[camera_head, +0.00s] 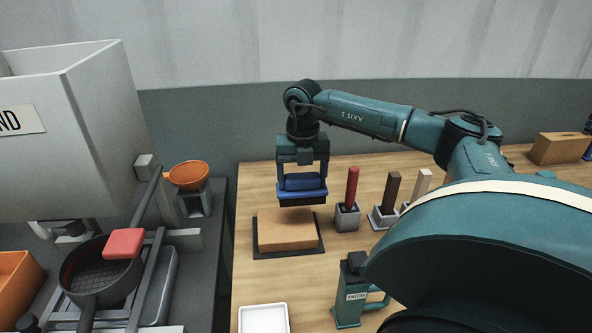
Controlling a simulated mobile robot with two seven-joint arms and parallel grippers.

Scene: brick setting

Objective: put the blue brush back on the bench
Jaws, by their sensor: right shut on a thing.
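The blue brush (302,190) has a blue body with a dark underside. My right gripper (303,170) points down and is shut on it. It holds the brush above the far part of a tan brick-like block (285,232), apart from it as far as I can tell. The block lies on a dark flat mat (288,254) on the wooden bench (255,282). My left gripper is not in view.
Red (352,187), brown (391,190) and pale (422,184) handles stand upright in grey holders to the right. A teal PATCH tool (350,300) and white tray (263,319) are nearer. A white hopper (100,140) and orange bowl (188,175) are left.

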